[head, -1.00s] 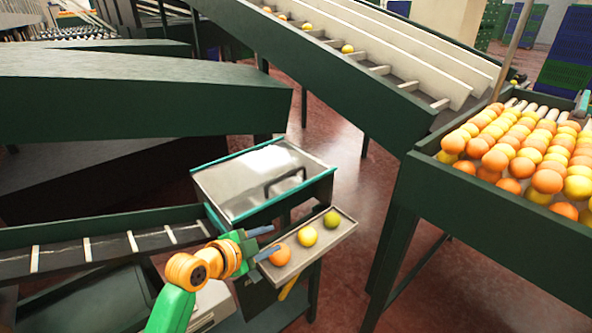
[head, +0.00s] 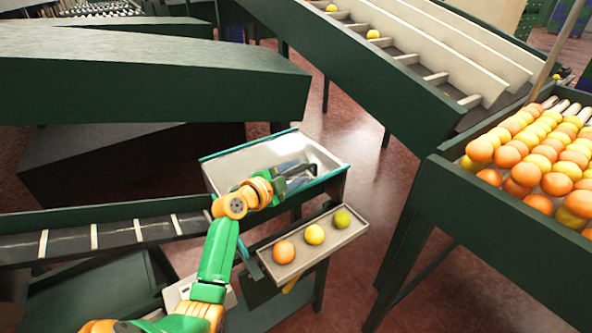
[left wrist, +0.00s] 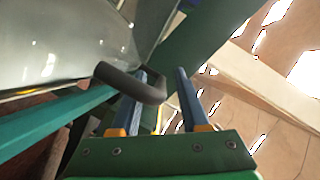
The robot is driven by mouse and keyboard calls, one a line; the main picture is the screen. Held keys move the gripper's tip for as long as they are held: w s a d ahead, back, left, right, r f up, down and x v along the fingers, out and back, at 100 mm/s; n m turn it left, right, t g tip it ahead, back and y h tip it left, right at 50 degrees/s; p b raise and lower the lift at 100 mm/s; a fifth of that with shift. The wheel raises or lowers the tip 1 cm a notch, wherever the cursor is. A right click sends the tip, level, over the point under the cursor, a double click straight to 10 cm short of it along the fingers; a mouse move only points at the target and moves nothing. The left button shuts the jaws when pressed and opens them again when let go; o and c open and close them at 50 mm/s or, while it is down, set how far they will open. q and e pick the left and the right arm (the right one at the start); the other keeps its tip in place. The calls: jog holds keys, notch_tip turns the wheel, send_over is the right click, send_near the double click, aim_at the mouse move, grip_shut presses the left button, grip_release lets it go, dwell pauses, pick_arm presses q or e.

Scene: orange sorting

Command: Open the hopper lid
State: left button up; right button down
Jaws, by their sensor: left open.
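The hopper (head: 205,172) is a green box with teal edges in the middle of the head view. Its pale, shiny lid (head: 235,166) looks flat on top; the lid also fills the upper left of the left wrist view (left wrist: 50,40). A dark bent handle (left wrist: 125,80) stands out from the lid. My left gripper (head: 292,170) is over the lid at the handle. In the left wrist view, its open blue fingers (left wrist: 163,75) have the handle's bent end between them, or just in front; contact is unclear. My right gripper is not in view.
A small tray (head: 300,262) with an orange, a yellow and a greenish fruit sits at the hopper's front. A conveyor (head: 115,236) runs in from the left. A green bin (head: 500,230) full of fruit stands right, and a sloped chute (head: 345,62) rises behind.

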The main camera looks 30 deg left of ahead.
pick_arm(q)
jog(key=shift+w, duration=0.15)
jog(key=shift+s, duration=0.2)
grip_shut()
jog(key=shift+r, duration=0.1)
dwell(1.1)
